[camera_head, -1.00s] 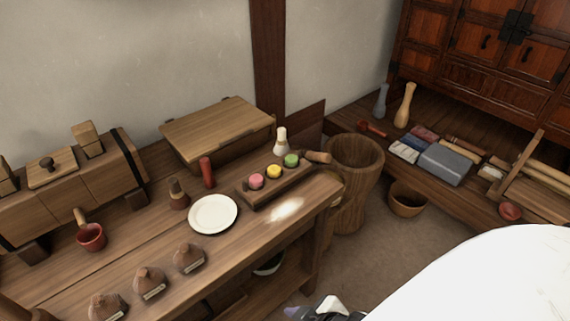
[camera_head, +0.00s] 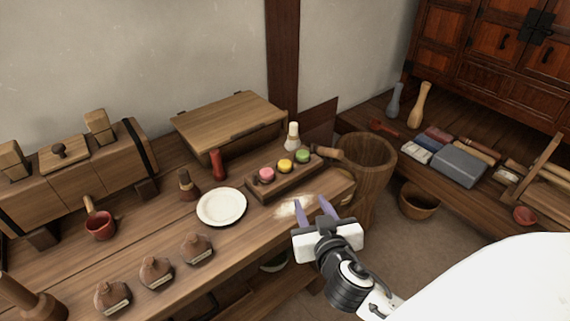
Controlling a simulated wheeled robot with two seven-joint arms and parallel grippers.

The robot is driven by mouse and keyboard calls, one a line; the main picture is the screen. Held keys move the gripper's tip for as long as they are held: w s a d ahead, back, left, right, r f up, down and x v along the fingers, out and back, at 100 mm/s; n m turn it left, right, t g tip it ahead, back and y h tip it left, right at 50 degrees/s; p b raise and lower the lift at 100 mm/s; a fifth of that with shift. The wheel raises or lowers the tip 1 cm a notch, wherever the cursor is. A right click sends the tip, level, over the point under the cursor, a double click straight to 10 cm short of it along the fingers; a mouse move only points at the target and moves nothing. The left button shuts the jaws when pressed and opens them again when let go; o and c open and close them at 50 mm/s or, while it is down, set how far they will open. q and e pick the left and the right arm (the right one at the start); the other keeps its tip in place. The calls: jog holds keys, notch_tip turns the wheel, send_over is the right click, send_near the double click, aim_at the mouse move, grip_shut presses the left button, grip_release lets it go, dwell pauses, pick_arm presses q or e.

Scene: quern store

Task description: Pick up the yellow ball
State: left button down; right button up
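The yellow ball (camera_head: 285,166) sits on a wooden tray (camera_head: 283,183) on the table, between a pink ball (camera_head: 266,174) on its left and a green ball (camera_head: 302,156) on its right. My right gripper (camera_head: 314,207) is at the table's front right edge, in front of the tray and apart from the balls. Its two purple-grey fingers are spread, with nothing between them. My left gripper does not show.
A white plate (camera_head: 221,207) lies left of the tray. A white-topped whisk-like item (camera_head: 292,136) stands behind it. Pale powder (camera_head: 291,208) lies in front of the tray.

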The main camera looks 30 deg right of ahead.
aim_at(288, 175)
jog(key=w+r+t, duration=0.1)
jog(key=w, duration=0.1)
jog(key=w+a+r+t, duration=0.1)
jog(key=shift+w+r+y, duration=0.2)
jog(key=shift+w+y, duration=0.2)
jog(key=w, duration=0.2)
jog(key=w+d, duration=0.1)
jog(key=shift+w+f+t, duration=0.25)
jog(key=shift+t, duration=0.05)
jog(key=shift+p+x, duration=0.65)
jog(key=shift+x, duration=2.35)
jog(key=shift+s+d, duration=0.15)
jog(key=shift+d, duration=0.05)
jog(key=c, duration=0.8)
